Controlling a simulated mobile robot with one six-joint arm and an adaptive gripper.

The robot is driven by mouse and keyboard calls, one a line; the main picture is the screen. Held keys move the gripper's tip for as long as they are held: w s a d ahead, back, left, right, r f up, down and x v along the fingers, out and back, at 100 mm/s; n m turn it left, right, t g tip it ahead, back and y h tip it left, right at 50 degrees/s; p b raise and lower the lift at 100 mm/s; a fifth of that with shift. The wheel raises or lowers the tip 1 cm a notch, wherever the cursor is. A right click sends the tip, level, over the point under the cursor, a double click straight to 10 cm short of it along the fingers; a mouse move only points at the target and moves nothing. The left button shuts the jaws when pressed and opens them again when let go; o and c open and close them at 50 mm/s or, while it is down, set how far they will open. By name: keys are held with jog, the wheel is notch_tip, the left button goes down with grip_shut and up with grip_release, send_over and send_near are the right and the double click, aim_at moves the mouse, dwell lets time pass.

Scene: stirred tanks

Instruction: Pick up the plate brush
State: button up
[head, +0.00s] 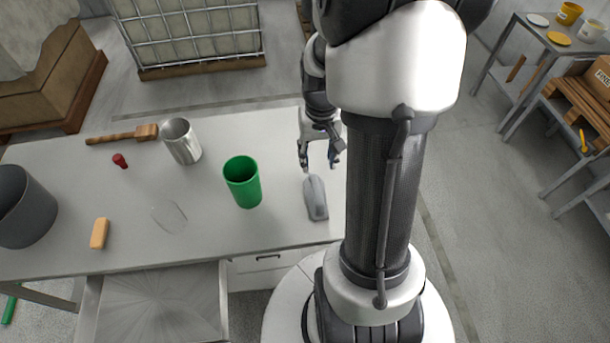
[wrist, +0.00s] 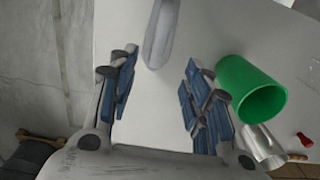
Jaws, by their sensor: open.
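A wooden tool (head: 121,135) with a long handle and a blockish head at its right end lies at the back left of the white table; it looks most like the plate brush, though its bristles cannot be made out. My gripper (head: 319,160) is open and empty over the table's right end, well to the right of this tool. In the wrist view my gripper (wrist: 161,65) has its two blue-padded fingers wide apart. A grey scoop-like thing (head: 316,198) lies just in front of the fingers, and shows at the top of the wrist view (wrist: 160,32).
On the table (head: 290,235) stand a green cup (head: 243,182), a metal beaker (head: 181,141) and a grey bucket (head: 26,208). A red-topped item (head: 120,160), a tan block (head: 99,233) and a clear dish (head: 168,215) lie between. An open drawer (head: 155,305) juts out in front.

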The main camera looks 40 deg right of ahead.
aim_at(317, 187)
notch_tip(317, 187, down, 10)
jog(key=shift+r+b, duration=0.15)
jog(key=shift+b, duration=1.1)
notch_tip(317, 187, down, 5)
jog(key=shift+s+f+b, duration=0.1)
jog(key=shift+b, duration=0.9)
grip_shut()
